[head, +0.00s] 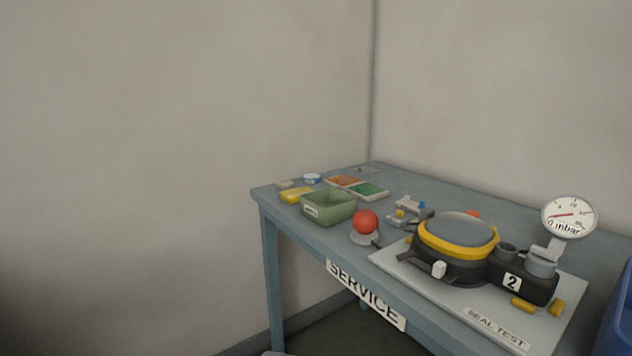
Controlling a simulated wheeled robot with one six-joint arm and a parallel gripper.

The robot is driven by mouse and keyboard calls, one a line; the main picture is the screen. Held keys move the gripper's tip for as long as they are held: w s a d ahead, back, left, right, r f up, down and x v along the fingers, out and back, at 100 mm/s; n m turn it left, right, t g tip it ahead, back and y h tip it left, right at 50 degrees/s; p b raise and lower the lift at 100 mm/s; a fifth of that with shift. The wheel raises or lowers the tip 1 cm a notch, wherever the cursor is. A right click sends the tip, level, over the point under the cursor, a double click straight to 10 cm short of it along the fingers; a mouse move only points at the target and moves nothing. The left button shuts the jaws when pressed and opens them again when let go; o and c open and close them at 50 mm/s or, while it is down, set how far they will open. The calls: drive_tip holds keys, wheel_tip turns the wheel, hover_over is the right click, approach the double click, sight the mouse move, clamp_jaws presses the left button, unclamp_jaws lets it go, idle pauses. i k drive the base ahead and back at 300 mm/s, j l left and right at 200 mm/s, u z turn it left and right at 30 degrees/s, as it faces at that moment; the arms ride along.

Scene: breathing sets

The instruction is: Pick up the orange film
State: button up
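A flat orange piece (345,181), which looks like the orange film, lies toward the back of the blue-grey table (418,202). It seems to rest on a pale backing, next to a similar flat green piece (369,190) on its right. Both are small in this view. The green bin (328,208) stands in front of the orange piece. My gripper does not show in the head view.
A yellow block (296,195) and a blue-white round item (313,178) lie at the table's left end. The seal test unit (455,262) with a gauge (569,216) fills the right side. Walls meet behind the table.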

sight(345, 179)
drive_tip(key=i+l+u, duration=0.15)
drive_tip(key=i, duration=0.35)
drive_tip(key=i+l+u, duration=0.2)
drive_tip(key=i, duration=0.35)
drive_tip(key=i+l+u, duration=0.15)
drive_tip(key=i, duration=0.35)
drive_tip(key=i+l+u, duration=0.2)
drive_tip(key=i, duration=0.3)
drive_tip(key=l, duration=0.1)
